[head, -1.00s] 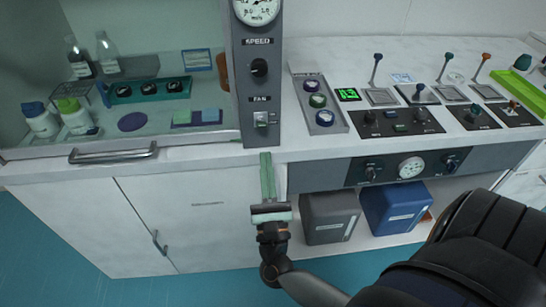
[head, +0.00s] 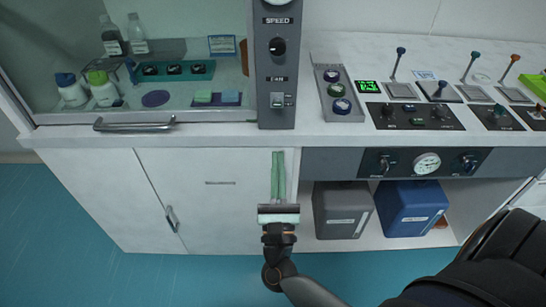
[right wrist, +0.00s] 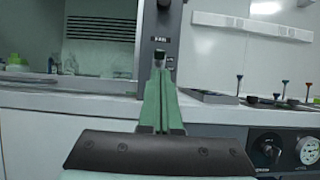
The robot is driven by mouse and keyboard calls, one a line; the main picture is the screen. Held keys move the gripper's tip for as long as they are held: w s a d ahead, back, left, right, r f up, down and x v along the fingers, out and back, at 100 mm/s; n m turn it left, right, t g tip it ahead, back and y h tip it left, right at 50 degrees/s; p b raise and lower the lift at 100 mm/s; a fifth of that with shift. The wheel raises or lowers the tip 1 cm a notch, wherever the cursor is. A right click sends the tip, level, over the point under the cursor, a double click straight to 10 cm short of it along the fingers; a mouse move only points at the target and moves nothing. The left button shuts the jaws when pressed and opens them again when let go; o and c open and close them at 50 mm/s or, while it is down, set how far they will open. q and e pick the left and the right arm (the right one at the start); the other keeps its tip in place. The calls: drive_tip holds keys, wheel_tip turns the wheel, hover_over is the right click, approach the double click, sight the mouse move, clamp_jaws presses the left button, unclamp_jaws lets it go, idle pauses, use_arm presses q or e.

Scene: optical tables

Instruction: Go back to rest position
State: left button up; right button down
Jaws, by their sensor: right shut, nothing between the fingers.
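My right gripper (head: 278,155) has long green fingers pointing away from me. It is in front of the white cabinet, with its tips just below the counter edge and under the FAN switch (head: 277,100). The fingers are together and hold nothing. In the right wrist view the gripper (right wrist: 161,75) points at the grey control panel (right wrist: 161,20), its tips overlapping the panel's lower end. My left gripper is not in view.
The fume hood's handle (head: 134,124) sticks out at the left, above a cabinet door handle (head: 172,219). A grey bin (head: 342,210) and a blue bin (head: 411,208) stand under the counter (head: 330,134) at the right. Blue floor is free in front.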

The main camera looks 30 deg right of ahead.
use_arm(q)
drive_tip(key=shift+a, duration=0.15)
use_arm(e)
drive_tip(key=shift+y, duration=0.3)
drive_tip(key=s+a+f+n+g+y+p, duration=0.1)
drive_tip(key=a+f+n+y+p, duration=0.35)
drive_tip(key=n, duration=0.95)
drive_tip(key=s+a+f+n+g+y+p, duration=0.1)
drive_tip(key=a+n+y, duration=0.4)
drive_tip(key=n+y, duration=0.65)
use_arm(q)
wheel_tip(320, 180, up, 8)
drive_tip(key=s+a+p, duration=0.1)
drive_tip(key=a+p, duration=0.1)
drive_tip(key=p, duration=0.2)
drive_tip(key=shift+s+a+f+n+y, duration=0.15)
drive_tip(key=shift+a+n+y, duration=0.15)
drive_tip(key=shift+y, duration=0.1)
use_arm(e)
drive_tip(key=s+d+f+n+g+h, duration=0.2)
drive_tip(key=s+f+n+g, duration=0.7)
drive_tip(key=n, duration=1)
wheel_tip(320, 180, down, 4)
drive_tip(key=shift+s+r, duration=0.25)
drive_tip(key=shift+s, duration=0.95)
